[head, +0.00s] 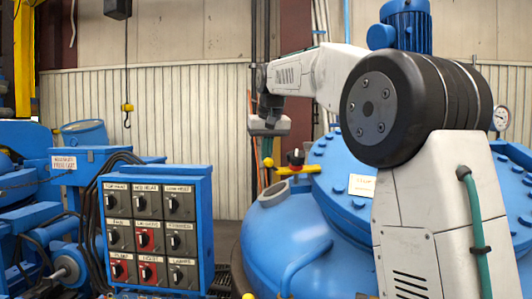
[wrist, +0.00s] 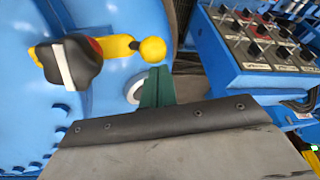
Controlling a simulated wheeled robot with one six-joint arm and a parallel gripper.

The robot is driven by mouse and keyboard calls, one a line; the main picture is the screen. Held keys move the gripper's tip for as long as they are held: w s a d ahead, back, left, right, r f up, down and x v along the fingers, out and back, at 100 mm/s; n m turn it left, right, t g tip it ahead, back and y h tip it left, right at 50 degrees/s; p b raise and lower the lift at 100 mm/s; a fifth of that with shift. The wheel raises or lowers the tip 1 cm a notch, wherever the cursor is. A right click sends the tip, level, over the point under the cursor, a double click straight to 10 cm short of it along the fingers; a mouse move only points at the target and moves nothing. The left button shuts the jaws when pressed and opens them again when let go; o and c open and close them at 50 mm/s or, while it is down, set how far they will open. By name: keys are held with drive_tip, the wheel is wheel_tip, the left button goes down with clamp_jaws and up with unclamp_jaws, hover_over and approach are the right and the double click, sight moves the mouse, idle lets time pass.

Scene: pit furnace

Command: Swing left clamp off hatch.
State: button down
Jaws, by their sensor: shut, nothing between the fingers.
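The left clamp (head: 294,170) is a yellow bar with a ball end and a black knob with some red on it. It sits at the left edge of the round blue hatch (head: 325,175). In the wrist view the clamp's yellow ball (wrist: 153,50) lies just beyond my fingertips, and the black knob (wrist: 68,62) is further left. My gripper (head: 267,150) points down just above the ball end in the head view. Its green fingers (wrist: 158,72) are shut and empty. I cannot tell whether they touch the ball.
A blue control box (head: 158,228) with several switches stands left of the furnace; it also shows in the wrist view (wrist: 222,68). A blue motor (head: 405,22) and a pressure gauge (head: 501,118) are behind my arm. A hook (head: 127,115) hangs at the back left.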

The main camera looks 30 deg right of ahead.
idle(0.4)
drive_tip(key=shift+s+a+f+n, duration=0.1)
drive_tip(key=shift+s+a+n, duration=0.1)
drive_tip(key=shift+n, duration=0.1)
